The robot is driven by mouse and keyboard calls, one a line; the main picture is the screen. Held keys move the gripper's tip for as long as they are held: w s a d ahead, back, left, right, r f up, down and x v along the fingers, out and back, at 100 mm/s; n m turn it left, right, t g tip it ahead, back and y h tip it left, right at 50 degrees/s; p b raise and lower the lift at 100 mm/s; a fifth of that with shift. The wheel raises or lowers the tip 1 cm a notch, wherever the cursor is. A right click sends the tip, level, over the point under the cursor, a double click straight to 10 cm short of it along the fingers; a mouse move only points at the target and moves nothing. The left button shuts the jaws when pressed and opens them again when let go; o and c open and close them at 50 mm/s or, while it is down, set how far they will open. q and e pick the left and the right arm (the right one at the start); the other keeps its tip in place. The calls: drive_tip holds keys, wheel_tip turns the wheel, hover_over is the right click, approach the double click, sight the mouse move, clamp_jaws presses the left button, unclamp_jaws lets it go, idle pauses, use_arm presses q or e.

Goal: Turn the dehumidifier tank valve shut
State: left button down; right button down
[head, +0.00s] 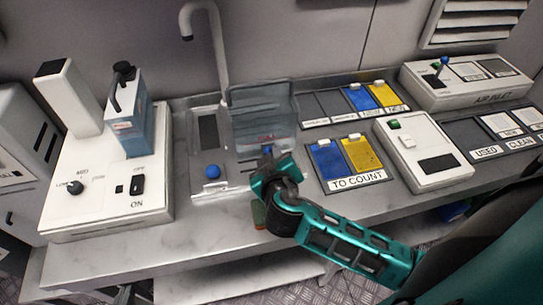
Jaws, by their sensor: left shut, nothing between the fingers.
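The dehumidifier (95,215) is the white unit at the left of the bench, with a dial (75,187) and a black OFF/ON switch (138,184). Its blue-grey tank (131,128) stands upright on it, with a black knob-like part (123,70) and a dark handle on top. I take the black part as the valve; whether it is open or shut I cannot tell. My teal left gripper (267,156) is shut and empty, in front of the clear bin, well to the right of the tank. My right gripper is not in view.
A tap (207,40) and a clear bin (262,105) stand at mid-bench, beside a panel with a blue knob (211,171). Right are a TO COUNT tray (358,182), a white device (418,150) and the AIR INLET box (470,95). The bench front left is bare.

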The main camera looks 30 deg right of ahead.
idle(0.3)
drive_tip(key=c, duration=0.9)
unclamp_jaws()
